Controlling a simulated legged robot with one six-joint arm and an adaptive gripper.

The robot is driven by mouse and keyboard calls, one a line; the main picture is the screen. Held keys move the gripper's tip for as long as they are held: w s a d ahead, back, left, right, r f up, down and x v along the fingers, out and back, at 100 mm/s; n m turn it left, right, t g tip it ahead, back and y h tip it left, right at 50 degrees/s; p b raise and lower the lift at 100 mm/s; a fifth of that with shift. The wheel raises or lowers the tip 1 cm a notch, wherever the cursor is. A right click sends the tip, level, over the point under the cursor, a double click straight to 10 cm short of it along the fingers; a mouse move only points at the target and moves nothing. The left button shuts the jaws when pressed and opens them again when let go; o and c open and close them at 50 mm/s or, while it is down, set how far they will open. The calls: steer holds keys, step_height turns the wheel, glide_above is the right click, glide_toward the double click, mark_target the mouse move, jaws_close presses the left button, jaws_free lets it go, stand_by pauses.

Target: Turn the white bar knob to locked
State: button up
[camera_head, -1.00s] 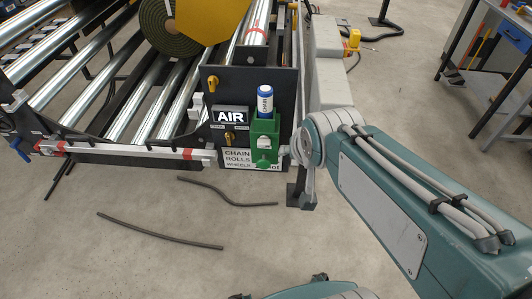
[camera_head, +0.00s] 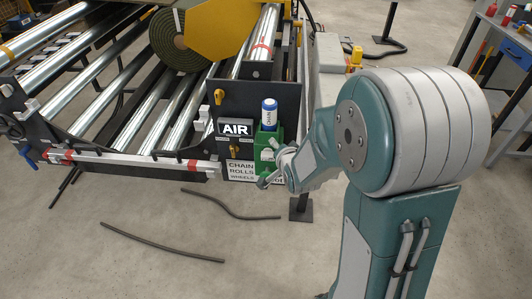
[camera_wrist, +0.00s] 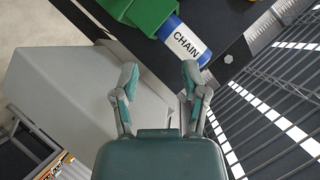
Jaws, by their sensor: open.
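A small whitish fitting (camera_head: 267,154) shows on the front of the green holder (camera_head: 268,136) on the black panel (camera_head: 281,100). It may be the white bar knob, but it is too small to tell its shape or its setting. The green holder also shows at the top of the wrist view (camera_wrist: 143,12), where no white knob can be made out. My gripper (camera_wrist: 159,78) is open and empty, its two fingers pointing towards the panel. In the head view my gripper (camera_head: 272,170) is just in front of the holder's lower part and partly covers the sign below.
A blue-and-white CHAIN can (camera_head: 269,110) stands in the holder, close ahead of the fingers in the wrist view (camera_wrist: 185,42). An AIR sign (camera_head: 236,129) and yellow knobs (camera_head: 219,97) are left of it. Dark hoses (camera_head: 165,243) lie on the floor.

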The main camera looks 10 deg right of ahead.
step_height(320, 180, down, 8)
steer(key=w+m+t, duration=0.2)
steer(key=m, duration=0.2)
steer(key=m+t+y, duration=0.1)
steer(key=m+t, duration=0.2)
glide_toward(267, 154)
steer(key=w, duration=0.6)
steer(key=w+f, duration=0.1)
steer(key=w, duration=0.3)
steer(key=shift+a, duration=0.35)
jaws_close()
